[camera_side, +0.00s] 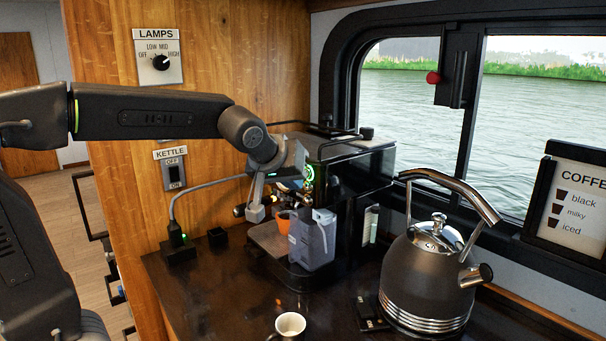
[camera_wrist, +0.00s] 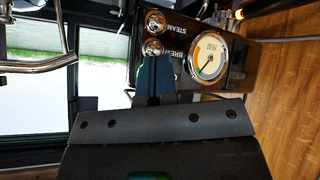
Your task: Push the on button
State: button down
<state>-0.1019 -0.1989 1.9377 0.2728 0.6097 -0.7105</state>
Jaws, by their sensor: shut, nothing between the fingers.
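The black coffee machine (camera_side: 350,165) stands on the counter by the window. In the wrist view its front panel (camera_wrist: 190,85) has a round chrome button marked STEAM (camera_wrist: 155,20), one marked BREW (camera_wrist: 152,47) and a HEAT gauge (camera_wrist: 210,56). No button marked on can be read there. A KETTLE wall switch (camera_side: 174,174) carries OFF and ON labels. My gripper (camera_side: 256,213) is shut and empty at the machine's front. In the wrist view its fingertips (camera_wrist: 155,62) overlap the lower edge of the BREW button; I cannot tell whether they touch it.
A dark kettle (camera_side: 425,275) stands at right, a white mug (camera_side: 290,325) at the front edge. A plugged cable (camera_side: 205,187) runs behind my gripper. A LAMPS knob (camera_side: 160,62) is on the wall.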

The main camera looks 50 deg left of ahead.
jog(key=shift+w, duration=0.15)
dwell(0.4)
jog(key=shift+s, duration=0.65)
jog(key=shift+s, duration=0.1)
jog(key=s, duration=0.5)
jog(key=shift+s, duration=0.4)
jog(key=s+d+f+m+g+h, duration=0.1)
jog(key=s+d+f+m, duration=0.2)
jog(key=s, duration=0.3)
jog(key=s+d+f+m+g+h, duration=0.2)
jog(key=s+d+f+m, duration=0.2)
jog(key=s+f, duration=0.2)
jog(key=shift+s, duration=0.65)
jog(key=shift+f, duration=0.1)
